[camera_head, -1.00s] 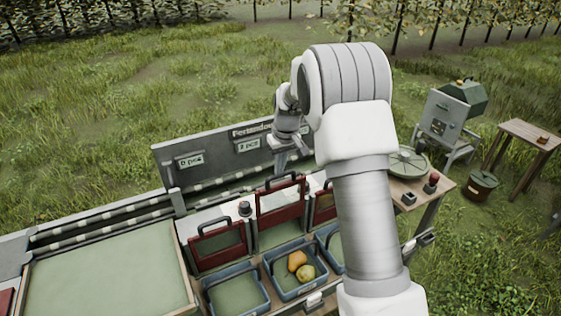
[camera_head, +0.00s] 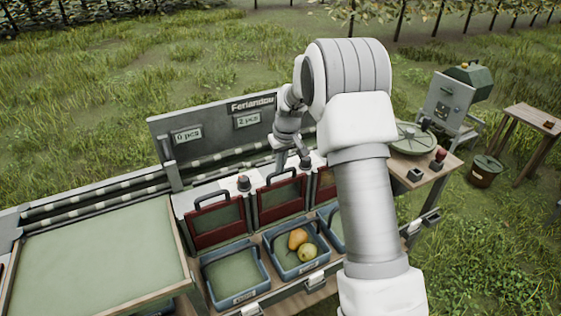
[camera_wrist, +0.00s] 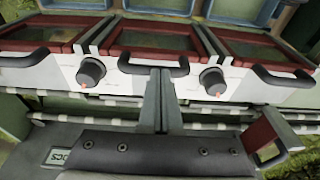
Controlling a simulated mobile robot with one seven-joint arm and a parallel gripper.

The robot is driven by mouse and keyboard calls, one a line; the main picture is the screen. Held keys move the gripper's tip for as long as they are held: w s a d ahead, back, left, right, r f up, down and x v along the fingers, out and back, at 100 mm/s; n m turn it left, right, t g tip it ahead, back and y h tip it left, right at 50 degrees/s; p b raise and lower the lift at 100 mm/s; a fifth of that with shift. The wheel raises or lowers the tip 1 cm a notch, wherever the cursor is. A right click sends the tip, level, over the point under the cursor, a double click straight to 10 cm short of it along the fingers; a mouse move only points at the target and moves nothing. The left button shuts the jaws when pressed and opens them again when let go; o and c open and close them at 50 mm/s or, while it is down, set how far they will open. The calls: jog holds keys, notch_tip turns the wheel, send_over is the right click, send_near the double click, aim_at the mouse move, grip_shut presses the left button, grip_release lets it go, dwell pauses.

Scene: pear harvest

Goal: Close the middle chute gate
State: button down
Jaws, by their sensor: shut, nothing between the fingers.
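The middle chute gate (camera_head: 282,199) is a red frame with a dark loop handle (camera_head: 278,178). It stands down, about level with the left gate (camera_head: 216,222). The right gate (camera_head: 326,184) is partly hidden by my arm. In the wrist view the middle gate (camera_wrist: 158,37) lies between two other red gates, with its handle (camera_wrist: 153,68) crossing just beyond my fingertips. My gripper (camera_wrist: 161,74) is shut and empty. Its tips are at the handle; I cannot tell if they touch it. In the head view my gripper (camera_head: 281,170) is just above and behind that gate.
Dark knobs (camera_head: 243,183) (camera_head: 305,163) flank the middle gate. The blue middle tray (camera_head: 290,272) holds two pears; the left tray (camera_head: 236,291) is empty. A grey back panel (camera_head: 213,122) with count signs stands behind. A large green sorting surface (camera_head: 100,255) lies at left.

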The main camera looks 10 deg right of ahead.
jog(key=shift+s+f, duration=0.2)
jog(key=shift+f, duration=0.25)
jog(key=s+r+t+p, duration=0.1)
jog(key=s+r, duration=0.4)
jog(key=r, duration=0.6)
jog(key=s+r+p, duration=0.1)
jog(key=s+r, duration=0.3)
jog(key=r, duration=0.6)
jog(key=s+r+m+t, duration=0.2)
jog(key=s+r+m, duration=0.1)
jog(key=s, duration=2.5)
jog(key=shift+t+h, duration=0.3)
jog(key=shift+h, duration=0.1)
